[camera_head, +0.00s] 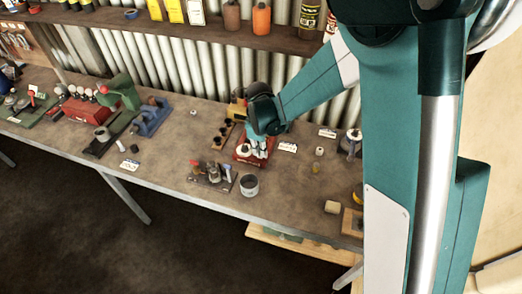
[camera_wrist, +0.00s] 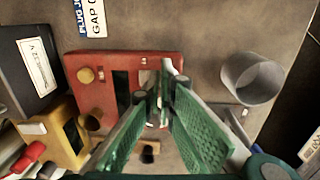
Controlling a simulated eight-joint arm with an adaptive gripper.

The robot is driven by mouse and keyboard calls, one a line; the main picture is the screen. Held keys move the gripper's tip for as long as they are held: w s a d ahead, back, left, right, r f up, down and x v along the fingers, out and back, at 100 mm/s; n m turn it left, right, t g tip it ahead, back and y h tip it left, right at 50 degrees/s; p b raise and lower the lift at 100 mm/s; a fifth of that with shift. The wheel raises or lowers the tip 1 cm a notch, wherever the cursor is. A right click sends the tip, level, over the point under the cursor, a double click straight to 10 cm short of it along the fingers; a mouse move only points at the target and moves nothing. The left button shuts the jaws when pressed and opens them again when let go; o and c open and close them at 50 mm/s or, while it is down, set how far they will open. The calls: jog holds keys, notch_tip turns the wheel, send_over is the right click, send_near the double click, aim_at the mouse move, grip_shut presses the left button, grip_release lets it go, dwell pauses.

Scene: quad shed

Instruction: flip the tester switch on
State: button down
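A red box, which looks like the tester (camera_wrist: 105,102), lies below my gripper on the bench. It has a brass knob (camera_wrist: 86,75) at its left and a dark slot beside it. My gripper (camera_wrist: 163,88) points down over the box's right part, its two green-padded fingers partly open with a narrow gap. A small light metal piece, perhaps the switch, shows around the fingertips; its position and any contact are unclear. In the head view my gripper (camera_head: 256,146) hides much of the red box (camera_head: 241,158).
A grey cup (camera_wrist: 252,78) stands right of the box, also in the head view (camera_head: 249,186). A yellow device (camera_wrist: 62,133) and a black box (camera_wrist: 32,68) are to the left. A label (camera_wrist: 91,17) lies beyond. The bench front edge is near the cup.

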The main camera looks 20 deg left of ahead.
aim_at(260, 157)
jog(key=shift+r, duration=0.1)
jog(key=r, duration=0.1)
jog(key=r+p, duration=0.1)
jog(key=r, duration=0.2)
jog(key=shift+s+r, duration=0.15)
jog(key=shift+s, duration=0.15)
notch_tip(260, 157, up, 9)
jog(key=s, duration=0.1)
jog(key=shift+s+r, duration=0.15)
jog(key=shift+r, duration=0.05)
dwell(0.3)
jog(key=shift+w+b, duration=0.2)
jog(key=shift+b, duration=0.75)
jog(key=shift+w+r+t+b, duration=0.25)
jog(key=shift+w+t+b, duration=0.25)
jog(key=shift+b, duration=0.45)
